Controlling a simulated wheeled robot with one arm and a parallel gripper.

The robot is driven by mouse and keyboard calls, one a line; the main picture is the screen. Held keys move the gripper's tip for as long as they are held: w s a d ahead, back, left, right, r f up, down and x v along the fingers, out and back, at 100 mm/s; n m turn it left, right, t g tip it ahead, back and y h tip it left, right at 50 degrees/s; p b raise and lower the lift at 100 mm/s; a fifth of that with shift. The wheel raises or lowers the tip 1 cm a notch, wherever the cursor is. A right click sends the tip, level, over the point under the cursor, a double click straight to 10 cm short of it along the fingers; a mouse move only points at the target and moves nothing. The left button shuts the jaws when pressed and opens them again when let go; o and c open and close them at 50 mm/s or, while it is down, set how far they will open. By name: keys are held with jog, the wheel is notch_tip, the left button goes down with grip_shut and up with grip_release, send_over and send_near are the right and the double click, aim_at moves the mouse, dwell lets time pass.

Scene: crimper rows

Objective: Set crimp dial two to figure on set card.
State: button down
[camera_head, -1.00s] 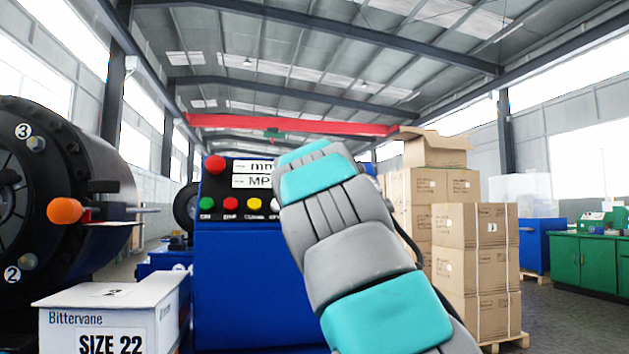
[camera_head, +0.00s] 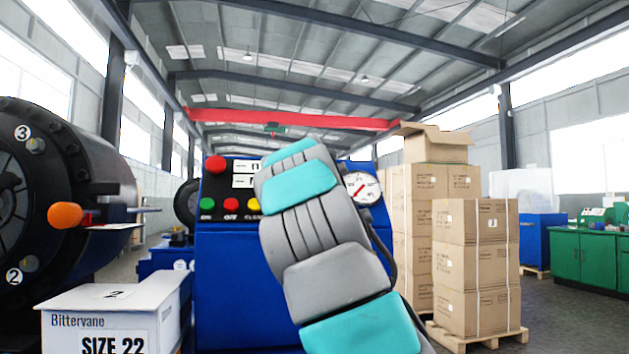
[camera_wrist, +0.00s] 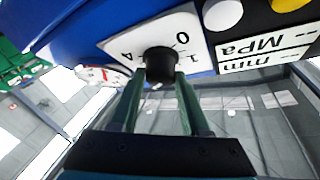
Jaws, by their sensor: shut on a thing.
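My gripper (camera_wrist: 160,90) is shut on a black round knob (camera_wrist: 160,62) in the wrist view, one finger on each side. The knob sits on a white dial plate (camera_wrist: 196,48) that appears upside down. Figures 0, 1 and 4 show around it; the knob's pointer is hidden, so I cannot tell its setting. In the head view my arm hides the knob and gripper against the blue control cabinet (camera_head: 235,290).
The cabinet has coloured buttons (camera_head: 231,205), a red knob (camera_head: 215,165) and a round gauge (camera_head: 362,187). A large black crimper head (camera_head: 100,190) with an orange handle (camera_head: 65,215) is at left. Cartons (camera_head: 478,250) on a pallet stand at right.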

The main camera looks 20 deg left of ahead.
jog(key=shift+r, duration=0.15)
dwell(0.5)
jog(key=shift+c, duration=1.9)
grip_release()
jog(key=b+v, duration=0.3)
jog(key=v, duration=0.4)
jog(key=shift+s, duration=0.4)
jog(key=shift+s+d, duration=0.1)
jog(key=shift+d, duration=0.1)
